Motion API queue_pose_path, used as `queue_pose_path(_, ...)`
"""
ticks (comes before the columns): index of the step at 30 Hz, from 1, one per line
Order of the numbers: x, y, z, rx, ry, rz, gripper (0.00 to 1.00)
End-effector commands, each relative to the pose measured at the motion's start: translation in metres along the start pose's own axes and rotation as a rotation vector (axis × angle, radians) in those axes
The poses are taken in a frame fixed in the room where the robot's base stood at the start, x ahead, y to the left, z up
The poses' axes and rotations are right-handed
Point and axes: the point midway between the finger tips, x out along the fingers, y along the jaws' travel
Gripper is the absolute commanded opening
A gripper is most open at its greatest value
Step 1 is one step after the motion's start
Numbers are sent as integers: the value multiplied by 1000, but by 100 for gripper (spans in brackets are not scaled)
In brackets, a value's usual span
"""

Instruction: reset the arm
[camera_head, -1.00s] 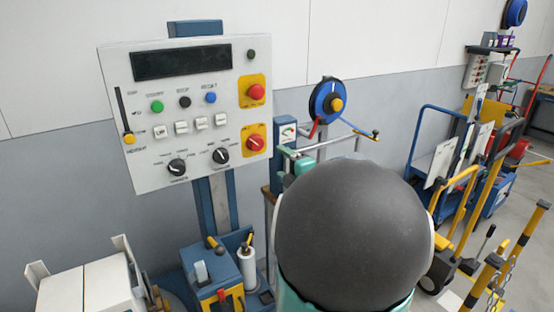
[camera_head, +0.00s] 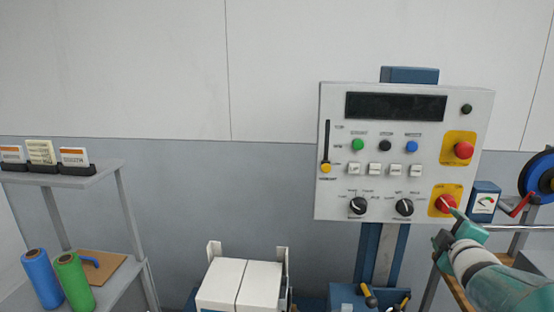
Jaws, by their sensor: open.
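My arm reaches in from the lower right. My gripper (camera_head: 453,217) is at its end, small and teal, in front of the lower right corner of a control panel (camera_head: 335,200). It is open, and I see nothing held in it. Its tip overlaps the edge of the lower red knob (camera_head: 446,203) on a yellow plate; I cannot tell whether they touch. The panel also carries a red button (camera_head: 463,150), a dark display (camera_head: 395,106), a slider with a yellow handle (camera_head: 326,168), and two black dials (camera_head: 358,205).
A grey shelf (camera_head: 110,172) at the left holds cards, with a blue roll (camera_head: 40,275) and a green roll (camera_head: 73,280) below. White boxes (camera_head: 240,283) stand low in the middle. A blue reel (camera_head: 540,175) is at the right edge. The wall area upper left is clear.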

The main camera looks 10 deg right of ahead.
Motion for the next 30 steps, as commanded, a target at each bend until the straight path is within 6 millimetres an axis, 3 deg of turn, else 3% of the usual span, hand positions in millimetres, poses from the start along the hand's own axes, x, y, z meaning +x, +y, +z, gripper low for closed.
queue_pose_path(1,-8,-5,-22,76,-19,-32,65)
queue_pose_path(8,-62,-58,-95,445,-164,-258,65)
queue_pose_path(11,-99,-89,-125,585,-232,-386,65)
queue_pose_path(15,-164,-134,-161,744,-343,-589,65)
queue_pose_path(18,-211,-161,-178,811,-424,-724,65)
queue_pose_path(22,-253,-182,-188,849,-503,-836,65)
queue_pose_path(25,-265,-188,-189,857,-531,-870,65)
queue_pose_path(30,-266,-189,-189,859,-536,-873,65)
